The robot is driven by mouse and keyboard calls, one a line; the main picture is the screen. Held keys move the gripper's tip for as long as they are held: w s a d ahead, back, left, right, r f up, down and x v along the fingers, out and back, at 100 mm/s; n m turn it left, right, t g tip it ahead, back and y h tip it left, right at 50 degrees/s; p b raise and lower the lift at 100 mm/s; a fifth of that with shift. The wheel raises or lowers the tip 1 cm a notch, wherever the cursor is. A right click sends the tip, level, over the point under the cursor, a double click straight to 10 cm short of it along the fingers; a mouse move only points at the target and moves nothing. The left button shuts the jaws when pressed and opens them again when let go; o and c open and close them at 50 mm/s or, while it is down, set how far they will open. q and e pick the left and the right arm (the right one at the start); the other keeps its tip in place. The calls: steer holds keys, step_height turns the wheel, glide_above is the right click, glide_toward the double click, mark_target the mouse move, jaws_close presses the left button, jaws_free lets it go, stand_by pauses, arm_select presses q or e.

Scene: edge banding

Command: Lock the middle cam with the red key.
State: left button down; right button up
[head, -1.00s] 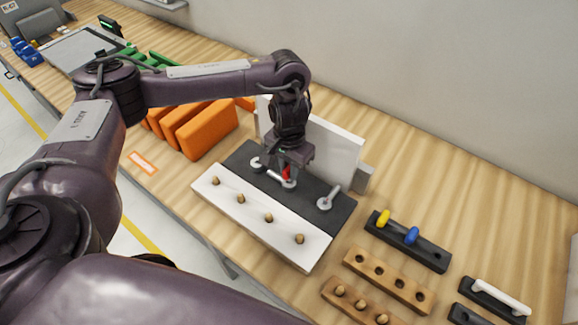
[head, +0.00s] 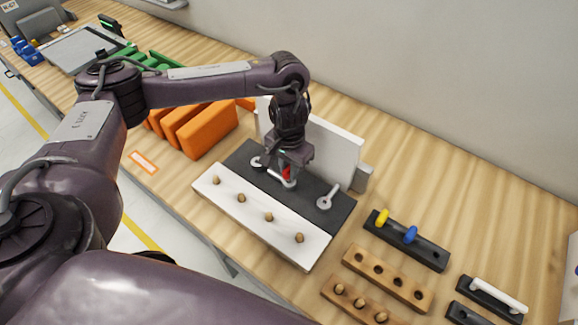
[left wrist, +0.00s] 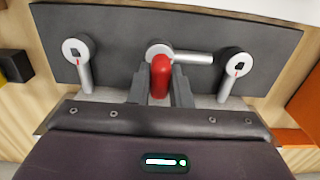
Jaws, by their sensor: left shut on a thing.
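My left gripper (head: 288,173) is over the dark strip, shut on the red key (left wrist: 160,76). The key points down at the middle cam (left wrist: 157,50); its lower end is hidden, so I cannot tell if it is seated. The middle cam's lever points right in the left wrist view, towards the right cam (left wrist: 238,62). The levers of the left cam (left wrist: 76,50) and the right cam point down in that view. In the head view the near-right cam (head: 325,202) is clear, and the far-left cam (head: 257,162) shows partly. My right gripper is not in view.
A white panel (head: 225,203) with several wooden dowels lies in front of the dark strip (head: 340,208). An upright white board (head: 335,150) stands behind. Orange blocks (head: 208,130) are at left. A black holder (head: 430,250) with yellow and blue keys and wooden racks (head: 388,278) are at right.

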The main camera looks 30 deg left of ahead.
arm_select(q)
steer(key=shift+f+p, duration=0.15)
steer(key=shift+p, duration=0.2)
steer(key=shift+f, duration=0.8)
stand_by(1.4)
